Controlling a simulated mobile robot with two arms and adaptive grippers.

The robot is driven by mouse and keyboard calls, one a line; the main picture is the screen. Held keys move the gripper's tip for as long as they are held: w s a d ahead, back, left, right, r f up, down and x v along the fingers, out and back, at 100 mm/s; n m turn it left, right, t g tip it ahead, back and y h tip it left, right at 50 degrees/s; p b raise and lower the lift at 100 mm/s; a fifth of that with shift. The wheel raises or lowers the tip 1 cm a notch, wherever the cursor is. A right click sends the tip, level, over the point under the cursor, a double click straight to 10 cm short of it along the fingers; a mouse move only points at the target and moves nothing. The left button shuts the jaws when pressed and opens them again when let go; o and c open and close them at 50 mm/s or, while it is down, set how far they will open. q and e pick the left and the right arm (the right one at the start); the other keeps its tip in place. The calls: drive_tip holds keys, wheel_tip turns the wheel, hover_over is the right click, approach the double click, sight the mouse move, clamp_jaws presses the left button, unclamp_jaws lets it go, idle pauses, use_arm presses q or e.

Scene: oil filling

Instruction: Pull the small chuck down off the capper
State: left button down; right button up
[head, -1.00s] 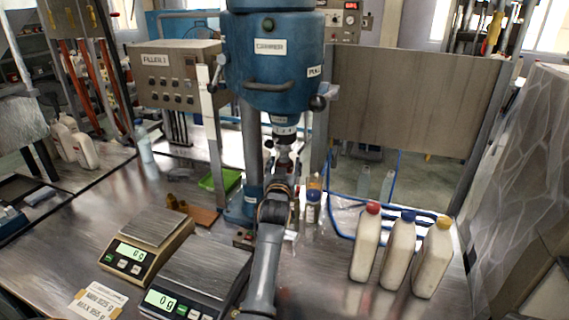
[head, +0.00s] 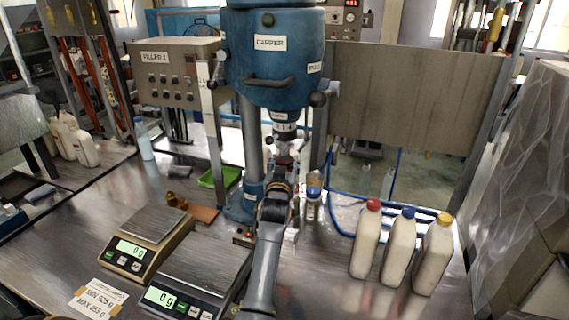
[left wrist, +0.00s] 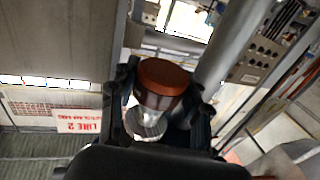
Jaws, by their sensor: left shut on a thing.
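The blue capper (head: 272,62) stands at the back centre, its pale spindle end (head: 284,127) pointing down. My left gripper (head: 284,160) is just below the spindle. In the left wrist view, my left gripper (left wrist: 165,103) is shut on the small chuck (left wrist: 161,84), which has a red-brown end and a pale, shiny lower part between the fingers. In the head view the chuck is small and partly covered by the gripper, so I cannot tell whether it still touches the spindle. My right gripper is not in view.
Three white bottles with red, blue and yellow caps (head: 398,250) stand at right. Two scales (head: 150,243) stand front left. A small bottle (head: 312,205) stands close right of my left arm. A green tray (head: 219,177) lies left of the capper column (head: 250,145).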

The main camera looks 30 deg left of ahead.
use_arm(q)
drive_tip(key=shift+f, duration=0.35)
idle(0.5)
drive_tip(key=shift+f+b, duration=0.15)
drive_tip(key=shift+b, duration=0.2)
wheel_tip(320, 180, down, 2)
drive_tip(key=shift+f+b, duration=0.25)
drive_tip(key=shift+b, duration=0.55)
drive_tip(key=shift+s+d+r, duration=0.1)
